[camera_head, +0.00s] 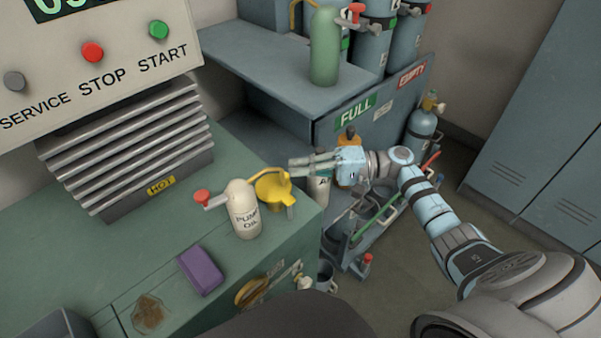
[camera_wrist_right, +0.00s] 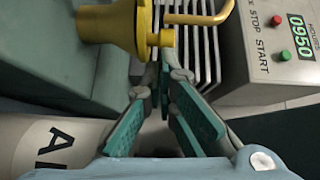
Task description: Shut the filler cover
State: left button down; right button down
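A yellow filler fitting (camera_head: 273,188) stands on the green bench near its right corner, beside the pump oil bottle. It has a wide round part and a small tab; I cannot clearly tell its cover from its body. It also shows at the top of the right wrist view (camera_wrist_right: 112,25), with a small yellow knob at its right side. My right gripper (camera_head: 292,168) points left, just to the right of the yellow fitting. In the right wrist view its fingertips (camera_wrist_right: 164,72) come together just below the yellow knob, with nothing seen between them. My left gripper is not in view.
The pump oil bottle (camera_head: 243,210) with a red spout stands left of the fitting. A purple block (camera_head: 201,270) lies nearer on the bench. A ribbed hot unit (camera_head: 135,150) stands behind.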

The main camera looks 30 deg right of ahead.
jog(key=shift+a+r, duration=0.1)
jog(key=shift+s+d, duration=0.1)
jog(key=shift+d, duration=0.3)
jog(key=v, duration=0.7)
jog(key=shift+s, duration=0.1)
